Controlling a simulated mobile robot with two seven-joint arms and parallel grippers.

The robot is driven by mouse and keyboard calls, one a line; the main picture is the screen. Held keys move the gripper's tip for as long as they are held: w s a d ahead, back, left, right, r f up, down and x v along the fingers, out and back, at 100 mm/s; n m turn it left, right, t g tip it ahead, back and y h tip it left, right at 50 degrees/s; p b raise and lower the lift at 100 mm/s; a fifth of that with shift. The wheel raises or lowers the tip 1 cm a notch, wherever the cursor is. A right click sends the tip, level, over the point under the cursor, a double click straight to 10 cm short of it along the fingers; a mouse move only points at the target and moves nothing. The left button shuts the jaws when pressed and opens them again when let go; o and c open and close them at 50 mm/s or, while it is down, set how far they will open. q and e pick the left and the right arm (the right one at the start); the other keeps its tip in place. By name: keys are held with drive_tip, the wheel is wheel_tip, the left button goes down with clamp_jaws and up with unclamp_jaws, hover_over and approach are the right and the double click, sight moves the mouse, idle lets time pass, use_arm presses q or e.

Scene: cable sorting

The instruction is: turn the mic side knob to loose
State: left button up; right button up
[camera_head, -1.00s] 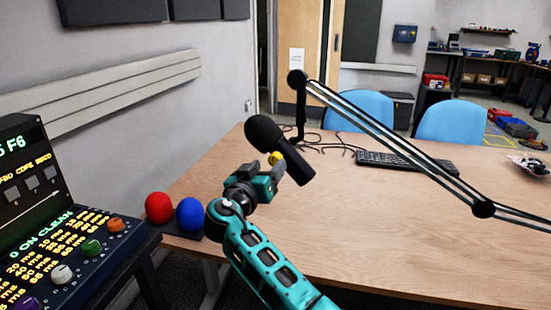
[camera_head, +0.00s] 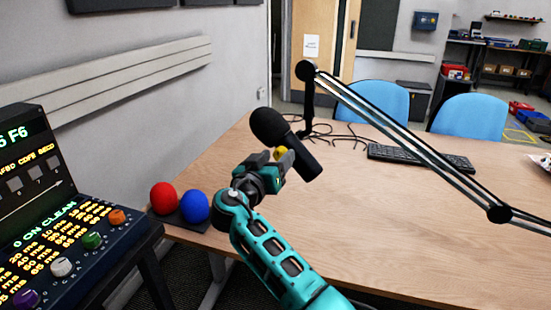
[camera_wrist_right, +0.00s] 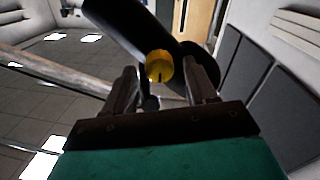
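The black microphone (camera_head: 303,158) hangs tilted from a boom arm, its round foam head at the upper left. A yellow side knob (camera_head: 282,153) sits on its body, partly hidden by my gripper in the head view. In the right wrist view the knob (camera_wrist_right: 159,66) shows face-on with a dark notch near its lower edge. My right gripper (camera_head: 277,168) is close to the knob. In the wrist view its fingers (camera_wrist_right: 162,76) are open, one on each side of the knob with visible gaps. My left gripper is not in view.
The black boom arm (camera_head: 405,135) crosses above the wooden table (camera_head: 400,230). A keyboard (camera_head: 420,158) lies behind it. A red ball (camera_head: 163,198) and a blue ball (camera_head: 195,206) are at the table's left edge, beside a control panel (camera_head: 75,240) with coloured knobs.

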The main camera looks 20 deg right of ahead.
drive_tip(key=c, duration=0.9)
drive_tip(key=shift+c, duration=0.2)
